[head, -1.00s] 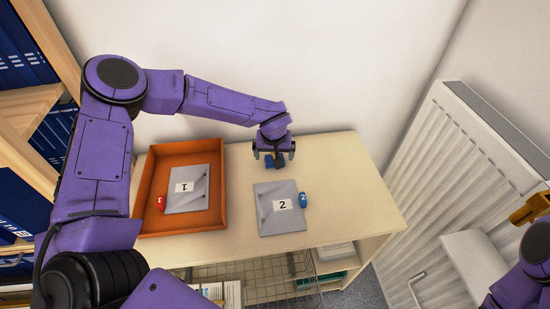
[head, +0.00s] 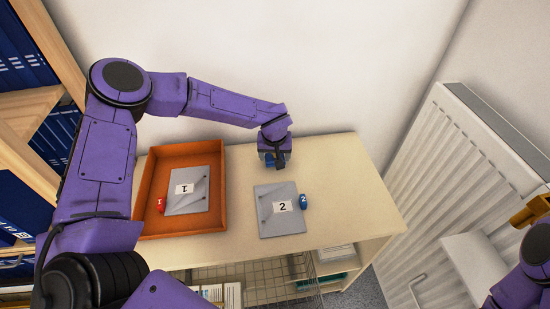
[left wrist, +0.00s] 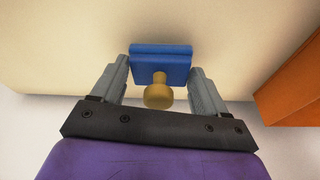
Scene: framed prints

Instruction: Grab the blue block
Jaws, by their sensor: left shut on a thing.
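The blue block (left wrist: 160,66) has a brass-coloured knob (left wrist: 158,95) and sits between the two grey fingers in the left wrist view. My left gripper (head: 274,163) is shut on it at the back of the cream cabinet top (head: 335,180). In the head view the fingers and hand hide most of the block (head: 270,160). I cannot tell whether the block still touches the surface.
The cabinet top's right side is clear.

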